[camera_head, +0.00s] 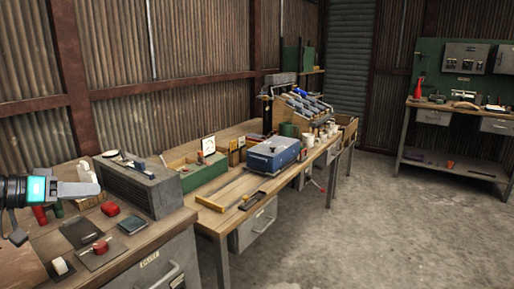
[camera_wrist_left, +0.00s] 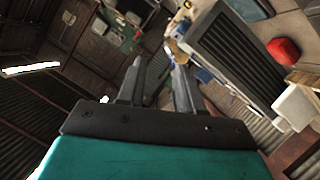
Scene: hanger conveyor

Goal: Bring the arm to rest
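My left gripper (camera_head: 92,188) reaches in from the left edge of the head view, above the near workbench, with a cyan band behind its grey end. In the left wrist view, the two dark fingers of this gripper (camera_wrist_left: 157,68) stand apart with a gap between them. Nothing is held in the gap; only the distant room shows through it. The cyan gripper body fills the bottom of that view. My right gripper is in neither view.
The near workbench (camera_head: 165,232) carries a grey louvred box (camera_head: 140,183), a red block (camera_head: 110,208) and dark plates close to the left gripper. A second bench holds a blue box (camera_head: 273,155) and a green tray (camera_head: 200,173). The concrete floor (camera_head: 385,220) is clear.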

